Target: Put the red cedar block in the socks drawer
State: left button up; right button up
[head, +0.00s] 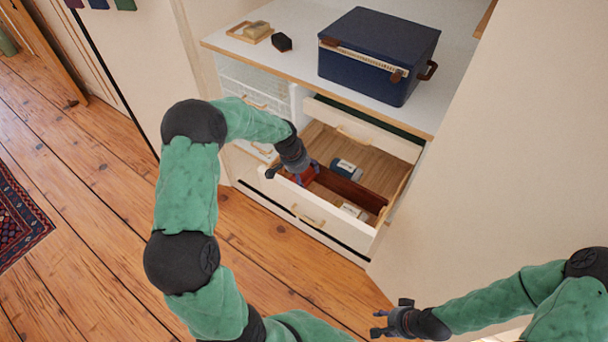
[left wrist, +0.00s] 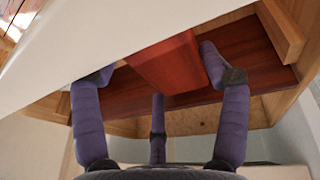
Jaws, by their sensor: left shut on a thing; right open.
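The red cedar block (left wrist: 170,65) is between the fingers of my left gripper (left wrist: 157,90) in the left wrist view. In the head view my left gripper (head: 307,168) is shut on it at the left part of an open lower drawer (head: 318,213). The block (head: 309,176) shows there only partly. A dark red-brown divider (head: 348,187) runs across this drawer, close by the block; I cannot tell whether they touch. No label is readable to show which drawer is for socks. My right gripper (head: 381,321) is open and empty, low and apart from the drawer.
In the drawer lie a blue-grey item (head: 345,169) behind the divider and a pale item (head: 353,210) in front. Above, another drawer (head: 360,130) is partly open. A navy case (head: 360,75), a wooden tray (head: 243,35) and a dark block (head: 282,42) stand on the white top.

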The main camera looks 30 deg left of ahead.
pick_arm(q)
jog(key=shift+f+b, duration=0.75)
jog(key=shift+f, duration=0.45)
dwell(0.7)
jog(key=o, duration=1.2)
